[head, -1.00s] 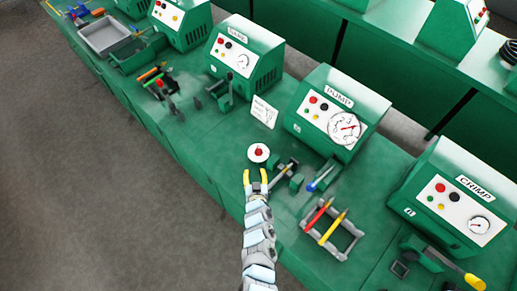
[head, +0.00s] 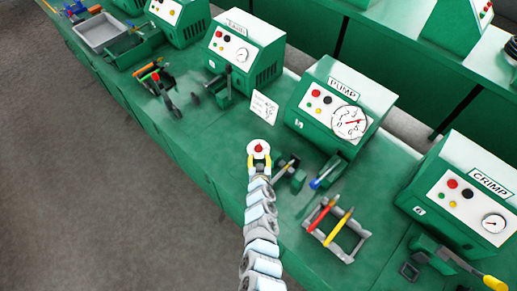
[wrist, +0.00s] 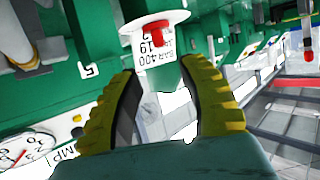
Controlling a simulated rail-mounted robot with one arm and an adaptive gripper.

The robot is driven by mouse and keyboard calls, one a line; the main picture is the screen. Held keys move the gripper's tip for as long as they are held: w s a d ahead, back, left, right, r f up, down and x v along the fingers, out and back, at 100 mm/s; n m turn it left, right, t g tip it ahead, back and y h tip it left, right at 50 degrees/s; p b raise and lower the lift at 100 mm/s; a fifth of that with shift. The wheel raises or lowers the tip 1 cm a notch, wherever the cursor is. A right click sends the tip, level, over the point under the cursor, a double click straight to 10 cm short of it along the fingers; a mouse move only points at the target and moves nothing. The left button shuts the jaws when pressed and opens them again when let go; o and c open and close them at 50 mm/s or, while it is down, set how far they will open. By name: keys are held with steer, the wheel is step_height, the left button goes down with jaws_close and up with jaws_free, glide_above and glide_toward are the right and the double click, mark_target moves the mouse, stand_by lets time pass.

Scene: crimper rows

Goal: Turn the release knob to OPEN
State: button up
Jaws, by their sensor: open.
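The release knob is a red knob (head: 258,147) on a round white disc (head: 260,154), on the green bench in front of the PUMP machine. My gripper (head: 259,162) has yellow fingertips, open and empty, at the near edge of the disc. In the wrist view the red knob (wrist: 158,28) and white disc (wrist: 140,40) lie just beyond the gap between the spread fingers (wrist: 160,72). I cannot tell whether a finger touches the disc. No OPEN mark is readable.
The PUMP machine (head: 340,105) with a dial stands to the right. A white card (head: 264,107) with writing stands behind the knob. A lever fitting (head: 288,168), a blue-tipped handle (head: 326,174) and a grey rack (head: 340,236) with red and yellow tools are to the right.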

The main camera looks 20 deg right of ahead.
mark_target(259, 146)
steer(key=shift+b+x, duration=2.8)
steer(key=shift+b, duration=0.1)
steer(key=b+x, duration=0.2)
steer(key=shift+s+f+b, duration=0.15)
steer(key=shift+b, duration=0.15)
steer(key=b+x, duration=0.2)
steer(key=b, duration=0.1)
steer(key=shift+w+r, duration=0.2)
steer(key=shift+w, duration=0.05)
jaws_close()
